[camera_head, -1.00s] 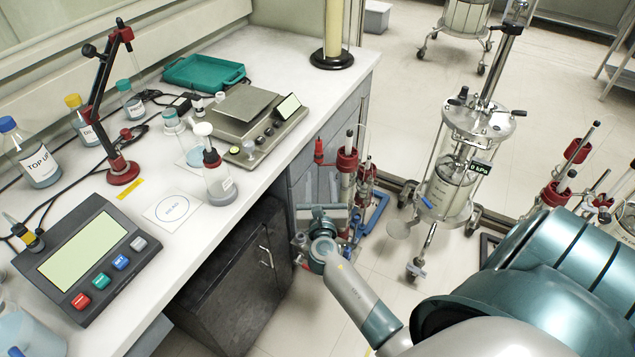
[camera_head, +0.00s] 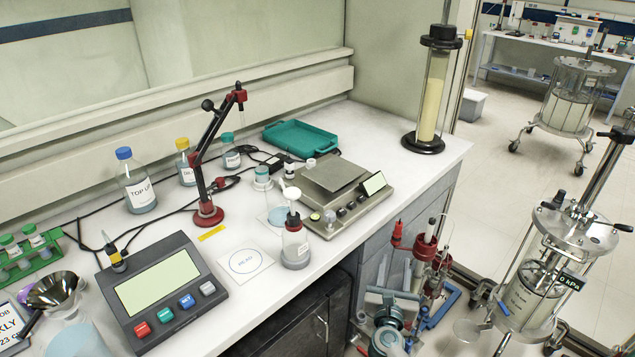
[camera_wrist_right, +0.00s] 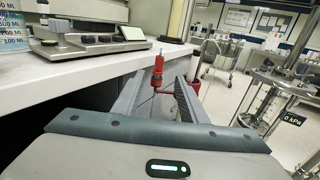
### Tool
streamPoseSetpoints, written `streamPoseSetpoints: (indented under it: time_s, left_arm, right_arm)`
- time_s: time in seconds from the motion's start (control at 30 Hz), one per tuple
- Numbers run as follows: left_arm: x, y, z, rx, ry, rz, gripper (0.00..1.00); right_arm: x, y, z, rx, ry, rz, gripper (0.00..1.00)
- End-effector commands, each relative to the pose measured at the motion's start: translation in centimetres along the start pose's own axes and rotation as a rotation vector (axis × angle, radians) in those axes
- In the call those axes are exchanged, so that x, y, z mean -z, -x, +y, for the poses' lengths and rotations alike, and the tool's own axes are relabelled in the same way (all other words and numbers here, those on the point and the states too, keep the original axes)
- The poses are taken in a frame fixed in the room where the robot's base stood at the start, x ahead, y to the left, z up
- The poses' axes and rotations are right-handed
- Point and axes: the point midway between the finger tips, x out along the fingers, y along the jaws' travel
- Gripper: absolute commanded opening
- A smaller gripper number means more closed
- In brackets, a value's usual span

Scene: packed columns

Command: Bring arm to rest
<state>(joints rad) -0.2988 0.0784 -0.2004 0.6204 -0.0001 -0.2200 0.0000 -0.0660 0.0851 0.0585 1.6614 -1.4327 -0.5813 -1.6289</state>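My right gripper (camera_head: 388,280) is low in the head view, beside the bench's front edge and above the floor. In the right wrist view its two grey fingers (camera_wrist_right: 158,90) stand wide apart with nothing between them. Red fittings show beyond the fingers. The gripper appears clear of the bench. My left gripper and arm are not in view.
The white bench (camera_head: 335,120) holds a balance (camera_head: 345,215), a meter (camera_head: 160,290), a red-based stand (camera_head: 208,215) and several bottles. A red-fitted apparatus (camera_head: 425,248) stands close beyond the gripper. A wheeled steel vessel (camera_head: 540,285) is at the right.

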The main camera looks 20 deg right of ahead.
Motion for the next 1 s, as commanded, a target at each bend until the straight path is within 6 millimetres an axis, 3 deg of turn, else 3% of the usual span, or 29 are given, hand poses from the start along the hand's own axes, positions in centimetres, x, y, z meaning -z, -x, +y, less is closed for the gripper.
streamPoseSetpoints:
  time_s: [0.2, 0.37, 0.47, 0.67, 0.87, 1.0]
  left_arm:
    - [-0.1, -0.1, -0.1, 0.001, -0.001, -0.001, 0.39]
    - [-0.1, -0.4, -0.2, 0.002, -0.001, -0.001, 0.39]
    - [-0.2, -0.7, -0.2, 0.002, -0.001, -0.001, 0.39]
    - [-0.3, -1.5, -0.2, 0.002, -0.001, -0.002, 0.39]
    - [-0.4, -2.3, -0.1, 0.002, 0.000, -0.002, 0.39]
    - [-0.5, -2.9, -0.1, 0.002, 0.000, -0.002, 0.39]
  right_arm:
    - [0.9, 0.2, 0.1, -0.005, -0.016, 0.017, 0.39]
    - [4.8, 0.9, 0.5, -0.022, -0.099, 0.093, 0.39]
    - [9.1, 2.0, 0.8, -0.032, -0.193, 0.180, 0.39]
    - [20.3, 6.3, 1.0, -0.005, -0.461, 0.417, 0.39]
    - [31.2, 12.8, 0.2, 0.112, -0.751, 0.657, 0.39]
    - [38.1, 18.5, -1.1, 0.253, -0.950, 0.805, 0.39]
